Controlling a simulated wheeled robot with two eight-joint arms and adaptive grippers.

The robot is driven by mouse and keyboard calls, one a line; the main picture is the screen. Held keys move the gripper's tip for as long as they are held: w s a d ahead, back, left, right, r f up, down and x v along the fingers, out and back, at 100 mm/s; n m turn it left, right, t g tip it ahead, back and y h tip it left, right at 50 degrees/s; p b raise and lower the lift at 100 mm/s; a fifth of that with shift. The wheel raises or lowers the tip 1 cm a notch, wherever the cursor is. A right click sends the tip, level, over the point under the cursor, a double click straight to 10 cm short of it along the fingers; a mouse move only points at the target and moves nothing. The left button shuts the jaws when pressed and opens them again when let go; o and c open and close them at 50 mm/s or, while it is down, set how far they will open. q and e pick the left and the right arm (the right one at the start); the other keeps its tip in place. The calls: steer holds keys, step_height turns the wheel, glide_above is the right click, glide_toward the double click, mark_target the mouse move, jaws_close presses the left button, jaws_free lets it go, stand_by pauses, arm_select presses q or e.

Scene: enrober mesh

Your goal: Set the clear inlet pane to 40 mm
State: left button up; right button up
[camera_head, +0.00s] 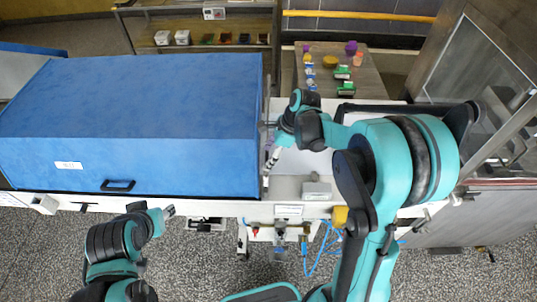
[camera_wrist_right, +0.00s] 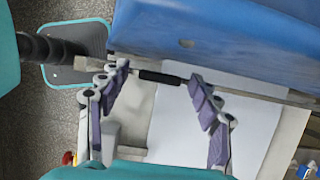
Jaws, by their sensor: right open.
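The blue enrober hood (camera_head: 140,120) fills the left of the head view. A thin grey bar (camera_wrist_right: 255,91) with a black grip (camera_wrist_right: 160,78) runs along the hood's end in the right wrist view. The bar seems to belong to the clear inlet pane; the pane's sheet and its height setting cannot be made out. My right gripper (camera_head: 270,162) is at the hood's right end. In the wrist view its purple-padded fingers (camera_wrist_right: 157,86) are open, one on each side of the black grip, not closed on it. My left gripper (camera_head: 168,211) is in front of the hood; its opening is unclear.
A white sheet-like surface (camera_wrist_right: 205,125) lies below the bar. A small grey box (camera_head: 316,190) sits on the machine's front ledge. Blue hoses (camera_head: 325,245) hang below. A table with small coloured items (camera_head: 368,95) stands behind, and a glass-panelled frame (camera_head: 465,70) at right.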

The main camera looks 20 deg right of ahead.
jaws_close()
steer(key=shift+r+p, duration=0.9)
steer(key=shift+r, duration=0.8)
steer(key=shift+w+f, duration=0.1)
steer(key=shift+w, duration=0.05)
jaws_free()
steer(key=v, duration=1.2)
